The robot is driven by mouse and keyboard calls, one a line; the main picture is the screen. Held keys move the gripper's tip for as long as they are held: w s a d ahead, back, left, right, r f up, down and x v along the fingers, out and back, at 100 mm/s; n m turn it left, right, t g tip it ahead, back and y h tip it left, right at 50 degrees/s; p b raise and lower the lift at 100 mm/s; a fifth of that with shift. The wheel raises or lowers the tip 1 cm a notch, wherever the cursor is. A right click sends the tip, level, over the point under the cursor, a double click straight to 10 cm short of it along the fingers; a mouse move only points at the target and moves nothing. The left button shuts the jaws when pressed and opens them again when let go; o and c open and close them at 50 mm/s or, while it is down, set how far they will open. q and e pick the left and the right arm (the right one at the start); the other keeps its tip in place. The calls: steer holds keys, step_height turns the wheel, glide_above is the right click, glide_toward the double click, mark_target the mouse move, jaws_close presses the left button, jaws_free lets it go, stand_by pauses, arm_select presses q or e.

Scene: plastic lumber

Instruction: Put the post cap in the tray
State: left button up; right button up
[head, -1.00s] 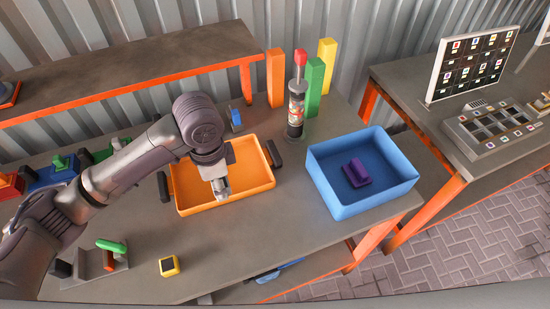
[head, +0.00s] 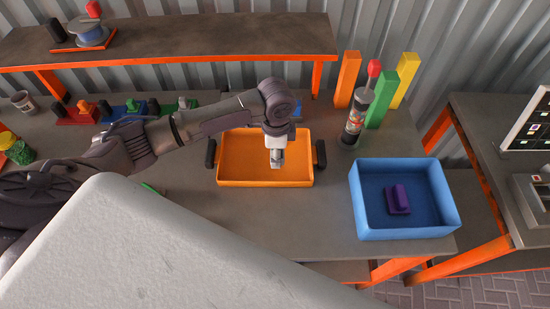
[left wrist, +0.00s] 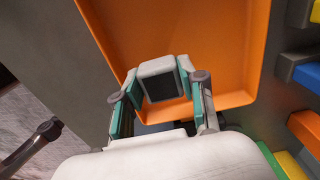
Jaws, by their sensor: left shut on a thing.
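The orange tray (head: 235,181) with dark handles at both ends stands on the workbench in the middle of the head view. My left gripper (head: 277,155) is over the tray's inside, right of its middle. It is shut on a small pale grey post cap (left wrist: 157,67), square with a dark hollow face, between the teal-lined fingers in the left wrist view. The orange tray floor (left wrist: 190,35) shows behind the cap. How high the cap is above the floor I cannot tell. My right gripper is not in view.
A blue bin (head: 452,207) with a purple piece (head: 397,198) inside stands to the right. Coloured posts (head: 381,92) and a cartridge tube (head: 354,122) stand behind. A large pale shape covers the bench's front left.

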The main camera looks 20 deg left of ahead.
arm_select(q)
steer(key=shift+w+a+f, duration=0.1)
steer(key=shift+a+f, duration=0.1)
steer(key=shift+f, duration=0.35)
step_height(320, 180, down, 2)
steer(key=shift+f+p, duration=0.25)
steer(key=shift+p, duration=0.25)
steer(key=shift+f, duration=0.4)
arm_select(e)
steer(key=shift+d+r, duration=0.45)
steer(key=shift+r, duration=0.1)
arm_select(q)
steer(key=shift+f, duration=0.1)
steer(key=o, duration=1.1)
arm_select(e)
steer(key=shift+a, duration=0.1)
